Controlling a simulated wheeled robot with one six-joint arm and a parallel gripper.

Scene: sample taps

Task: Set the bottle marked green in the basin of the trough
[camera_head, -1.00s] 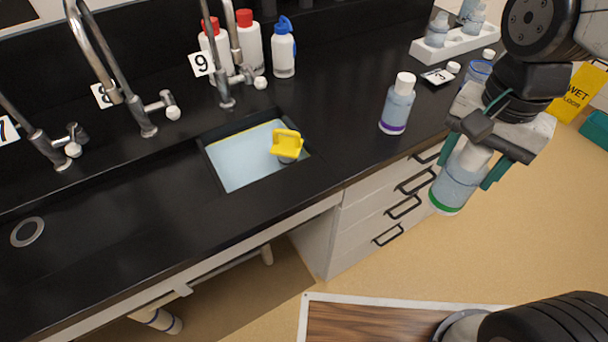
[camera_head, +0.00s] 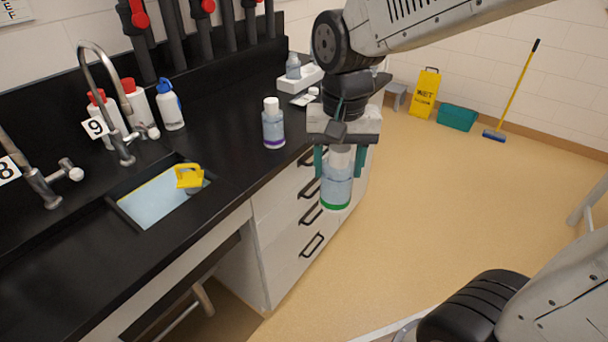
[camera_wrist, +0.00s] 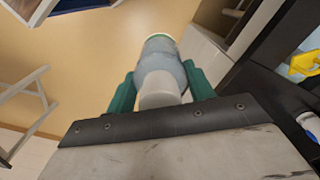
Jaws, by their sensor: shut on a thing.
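My gripper (camera_head: 341,160) is shut on the bottle with the green band (camera_head: 337,183), which hangs upright in front of the drawers, off the counter's edge. The wrist view shows the same bottle (camera_wrist: 160,62) between the teal fingers. The trough basin (camera_head: 154,203) is a pale blue rectangle sunk in the black counter, left of my gripper. A yellow object (camera_head: 190,176) sits at the basin's right back corner. A similar bottle with a purple band (camera_head: 273,125) stands on the counter between the basin and my gripper.
Curved taps, one by the number 9 sign (camera_head: 95,127), rise behind the basin. Red-capped bottles and a blue-capped bottle (camera_head: 170,108) stand at the back. A white rack (camera_head: 301,78) is farther right. The floor right of the drawers is open; a yellow wet-floor sign (camera_head: 424,94) stands far off.

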